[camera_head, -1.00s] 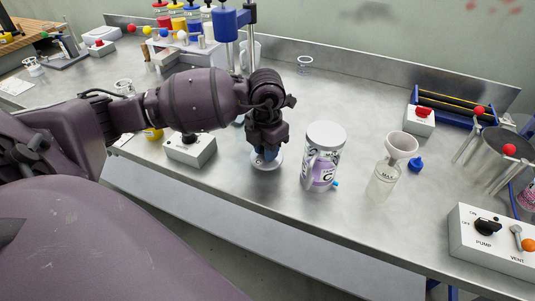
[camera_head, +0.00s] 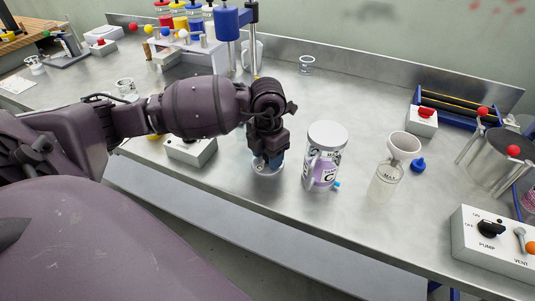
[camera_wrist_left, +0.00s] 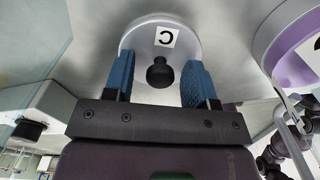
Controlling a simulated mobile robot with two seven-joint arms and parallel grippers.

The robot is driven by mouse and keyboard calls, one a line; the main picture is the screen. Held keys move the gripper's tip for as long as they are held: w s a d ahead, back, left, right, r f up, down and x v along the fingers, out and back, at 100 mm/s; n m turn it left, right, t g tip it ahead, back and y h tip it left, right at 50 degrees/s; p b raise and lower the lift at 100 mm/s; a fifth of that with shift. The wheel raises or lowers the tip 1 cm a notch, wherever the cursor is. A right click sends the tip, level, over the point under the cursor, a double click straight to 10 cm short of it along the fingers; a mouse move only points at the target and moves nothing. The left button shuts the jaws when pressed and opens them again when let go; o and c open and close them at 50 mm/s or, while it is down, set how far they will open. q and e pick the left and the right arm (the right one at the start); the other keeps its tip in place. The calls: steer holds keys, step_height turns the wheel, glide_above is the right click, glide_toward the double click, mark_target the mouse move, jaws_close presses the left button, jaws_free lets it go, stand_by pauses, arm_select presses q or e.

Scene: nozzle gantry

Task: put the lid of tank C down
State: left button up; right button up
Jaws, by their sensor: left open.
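The lid of tank C (camera_wrist_left: 191,32) is a pale disc with a "C" label and a black knob (camera_wrist_left: 160,74). In the head view the lid (camera_head: 266,172) appears to lie flat on the metal bench, left of tank C, partly hidden by my gripper. My left gripper (camera_head: 267,160) is right above it. In the wrist view its blue fingers (camera_wrist_left: 160,84) are open either side of the knob, with gaps on both sides. My right gripper is not in view.
A funnel (camera_head: 403,146) sits in a clear bottle right of tank C, by a blue stopper (camera_head: 417,165). A pump and vent box (camera_head: 490,238) stands at the front right, a switch box (camera_head: 192,152) at the left.

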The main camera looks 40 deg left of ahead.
arm_select(q)
step_height(320, 180, up, 12)
steer(key=p, duration=0.1)
steer(key=shift+r+p, duration=0.15)
steer(key=shift+p, duration=0.25)
stand_by(0.4)
